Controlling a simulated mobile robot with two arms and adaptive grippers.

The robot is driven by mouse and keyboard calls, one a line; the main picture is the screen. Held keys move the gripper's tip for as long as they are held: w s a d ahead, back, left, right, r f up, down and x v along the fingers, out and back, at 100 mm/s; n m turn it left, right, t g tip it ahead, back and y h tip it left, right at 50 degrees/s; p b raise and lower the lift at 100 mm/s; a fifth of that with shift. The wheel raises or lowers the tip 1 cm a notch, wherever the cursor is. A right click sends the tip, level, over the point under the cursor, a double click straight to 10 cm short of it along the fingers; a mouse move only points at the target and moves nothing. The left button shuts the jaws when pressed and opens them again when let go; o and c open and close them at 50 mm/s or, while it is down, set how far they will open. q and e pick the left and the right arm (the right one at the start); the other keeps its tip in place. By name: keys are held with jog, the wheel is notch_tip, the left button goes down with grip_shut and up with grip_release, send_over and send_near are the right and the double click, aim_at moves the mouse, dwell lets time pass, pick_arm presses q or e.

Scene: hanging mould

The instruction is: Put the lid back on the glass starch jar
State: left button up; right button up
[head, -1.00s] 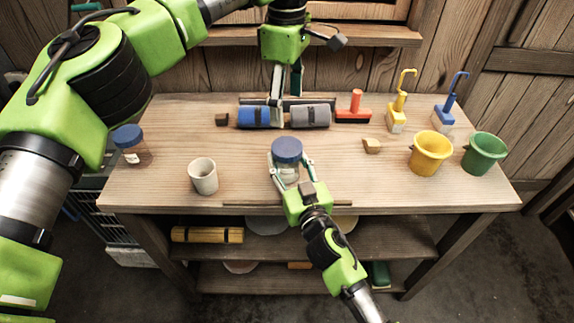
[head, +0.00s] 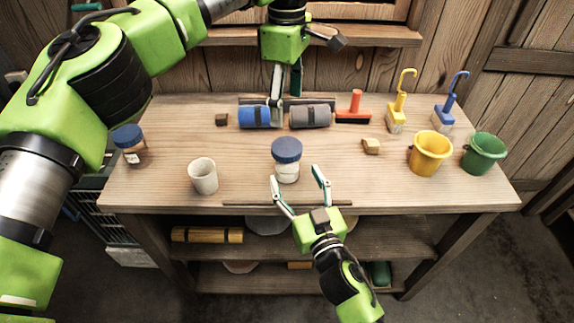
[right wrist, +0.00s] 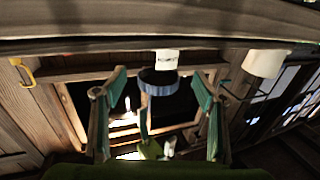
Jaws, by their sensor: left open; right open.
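The glass jar (head: 287,172) with pale contents stands upright at the middle of the table, near the front. A blue lid (head: 286,149) sits on top of it and looks level; whether it is fully seated I cannot tell. In the right wrist view, which looks upside down, the jar's white label (right wrist: 167,60) and the blue lid (right wrist: 160,82) show between my fingers. My right gripper (head: 295,174) is open and empty, in front of the jar and apart from it. My left gripper (head: 284,106) is open at the back, by the rollers.
Another blue-lidded jar (head: 132,146) with brown contents stands at the left. A white cup (head: 203,176) is left of the middle. Behind lie a blue roller (head: 256,117) and a grey roller (head: 311,116). Yellow (head: 430,153) and green (head: 484,153) buckets stand at the right.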

jog(key=shift+v, duration=2.55)
